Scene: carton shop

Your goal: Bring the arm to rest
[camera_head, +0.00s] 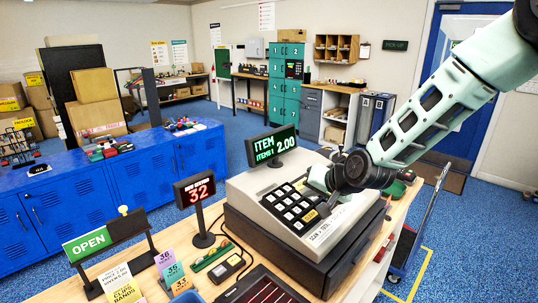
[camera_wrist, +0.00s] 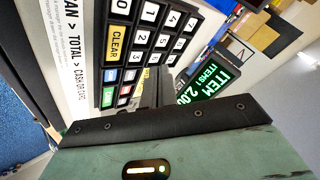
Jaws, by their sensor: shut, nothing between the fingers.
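My arm reaches in from the upper right in the head view. My gripper (camera_head: 322,208) is shut and empty, low over the right side of the keypad of the cash register (camera_head: 250,196). In the wrist view, the keypad (camera_wrist: 150,35) with its yellow CLEAR key fills the upper middle, and the dark fingers (camera_wrist: 152,92) point at it. I cannot tell whether the fingertips touch the keys. The register's display (camera_head: 272,146) reads ITEM 2.00 in green and also shows in the wrist view (camera_wrist: 208,85).
The register stands on a wooden counter (camera_head: 150,288). A red number display (camera_head: 195,190), an OPEN sign (camera_head: 87,244) and coloured number cards (camera_head: 172,268) stand to its left. Blue lockers (camera_head: 80,195) are behind.

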